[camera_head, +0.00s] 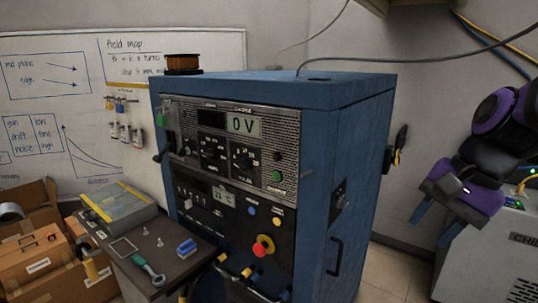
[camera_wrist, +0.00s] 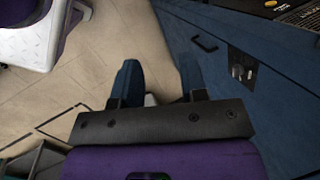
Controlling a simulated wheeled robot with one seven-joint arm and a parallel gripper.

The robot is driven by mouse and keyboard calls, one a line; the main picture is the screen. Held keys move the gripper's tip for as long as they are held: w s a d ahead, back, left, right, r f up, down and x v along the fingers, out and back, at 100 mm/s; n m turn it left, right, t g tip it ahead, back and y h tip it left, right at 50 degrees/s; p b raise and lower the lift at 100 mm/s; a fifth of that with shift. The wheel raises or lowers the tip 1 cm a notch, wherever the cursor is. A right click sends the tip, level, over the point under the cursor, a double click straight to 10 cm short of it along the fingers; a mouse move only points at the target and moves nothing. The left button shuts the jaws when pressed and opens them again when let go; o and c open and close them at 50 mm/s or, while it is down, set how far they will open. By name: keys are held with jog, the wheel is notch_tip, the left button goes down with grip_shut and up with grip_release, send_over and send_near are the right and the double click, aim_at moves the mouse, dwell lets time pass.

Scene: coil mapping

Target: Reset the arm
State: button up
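My gripper (camera_head: 432,230) is at the right of the head view, in the air to the right of the blue cabinet (camera_head: 345,150) and in front of the grey unit at the far right. Its two blue fingers point down and to the left, apart, with nothing held. In the wrist view my gripper (camera_wrist: 158,80) also shows a clear gap between its fingers. Floor tiles and the cabinet's blue side lie beyond them. My arm, purple and black, folds above the gripper at the right edge.
The cabinet's front has a display (camera_head: 244,125) reading 0 V and a red knob (camera_head: 263,246) on yellow. A copper coil (camera_head: 183,63) sits by its top left. A side table (camera_head: 160,262) holds small tools. Cardboard boxes (camera_head: 45,250) stand left. A grey unit (camera_head: 495,250) stands right.

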jog(key=s+d+r+n+t+h, duration=0.4)
jog(key=s+r+n, duration=0.1)
jog(key=n, duration=0.4)
jog(key=shift+s+d+r, duration=0.2)
jog(key=shift+s+d, duration=0.15)
jog(key=shift+s, duration=0.45)
